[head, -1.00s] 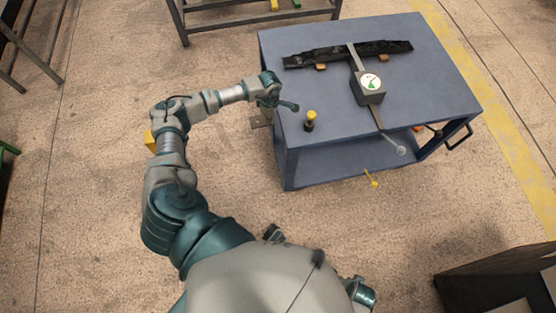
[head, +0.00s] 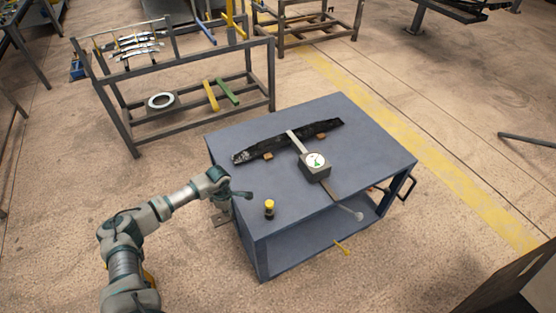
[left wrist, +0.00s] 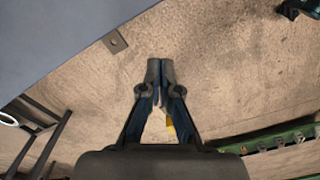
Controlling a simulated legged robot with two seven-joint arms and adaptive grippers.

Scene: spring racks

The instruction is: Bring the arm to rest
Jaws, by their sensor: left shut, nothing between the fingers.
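My left arm (head: 150,215) comes in from the lower left of the head view, bent at the elbow and reaching toward the blue-grey cart. My left gripper (head: 240,194) is at the cart's left edge, by its near-left side; its exact height over the edge is hard to tell. In the left wrist view the two fingers (left wrist: 160,70) meet at the tips, shut and empty, with bare floor behind them. My right arm and gripper are not in view.
The cart (head: 375,155) carries a dark leaf spring (head: 290,142) on small blocks, a gauge tool (head: 315,168) and a yellow-capped bottle (head: 269,209) near the gripper. A metal rack (head: 190,95) stands behind.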

